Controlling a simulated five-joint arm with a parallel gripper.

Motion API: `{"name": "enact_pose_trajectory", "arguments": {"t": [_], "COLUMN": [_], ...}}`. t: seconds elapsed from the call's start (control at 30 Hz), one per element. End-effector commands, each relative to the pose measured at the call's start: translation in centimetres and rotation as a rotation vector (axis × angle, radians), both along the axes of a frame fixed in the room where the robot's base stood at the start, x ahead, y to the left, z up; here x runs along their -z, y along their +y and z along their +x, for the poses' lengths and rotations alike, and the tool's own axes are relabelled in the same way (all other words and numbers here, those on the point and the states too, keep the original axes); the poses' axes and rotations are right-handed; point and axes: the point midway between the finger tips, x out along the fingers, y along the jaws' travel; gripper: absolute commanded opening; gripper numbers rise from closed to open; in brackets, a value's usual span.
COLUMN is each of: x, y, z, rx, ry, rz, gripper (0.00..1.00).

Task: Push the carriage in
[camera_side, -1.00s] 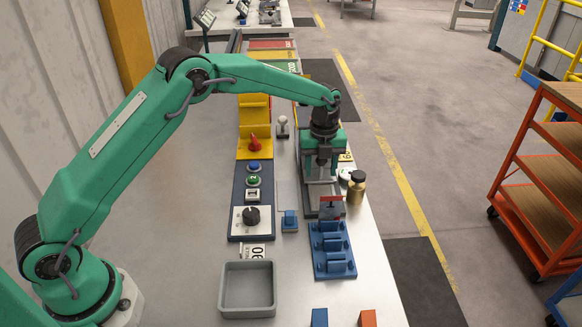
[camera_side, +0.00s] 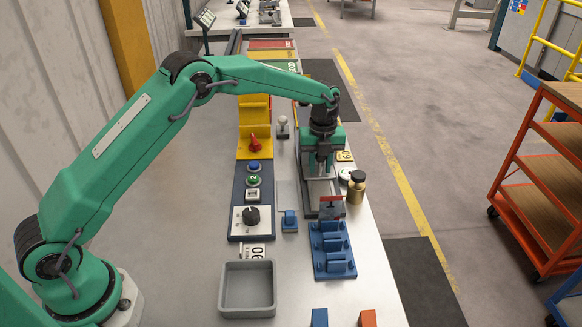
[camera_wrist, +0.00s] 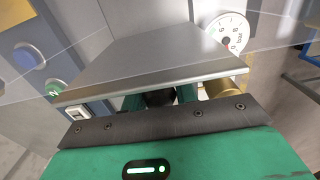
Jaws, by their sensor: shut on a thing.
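My gripper (camera_side: 322,168) points down over a narrow grey slide (camera_side: 310,210) on the right side of the bench. Its green fingers (camera_wrist: 158,100) are close together around a dark part, which I take to be the carriage's handle. The carriage (camera_side: 322,188) looks like a light grey plate between the slide's rails, under my gripper. In the wrist view a broad grey metal plate (camera_wrist: 155,62) lies across the middle and hides most of the fingertips and the grip. A dark block with a red top (camera_side: 331,205) stands at the slide's near end.
A brass weight-shaped piece (camera_side: 356,187) and a round dial (camera_side: 345,174) stand close right of the slide. A blue fixture (camera_side: 332,250) is in front. A control panel (camera_side: 252,200) with buttons and knob is left. A grey tray (camera_side: 247,289) sits nearer.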

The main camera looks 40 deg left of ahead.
Motion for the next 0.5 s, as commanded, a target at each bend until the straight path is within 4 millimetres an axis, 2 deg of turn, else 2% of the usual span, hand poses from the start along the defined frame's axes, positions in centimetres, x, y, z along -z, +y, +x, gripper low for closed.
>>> {"name": "enact_pose_trajectory", "arguments": {"t": [0.2,0.5], "x": [-0.1,-0.1], "y": [1.1,1.9], "z": [1.2,2.0], "rx": [-0.001,0.000], "ry": [-0.005,-0.008], "rz": [-0.001,-0.001], "gripper": [0.00,0.00]}}
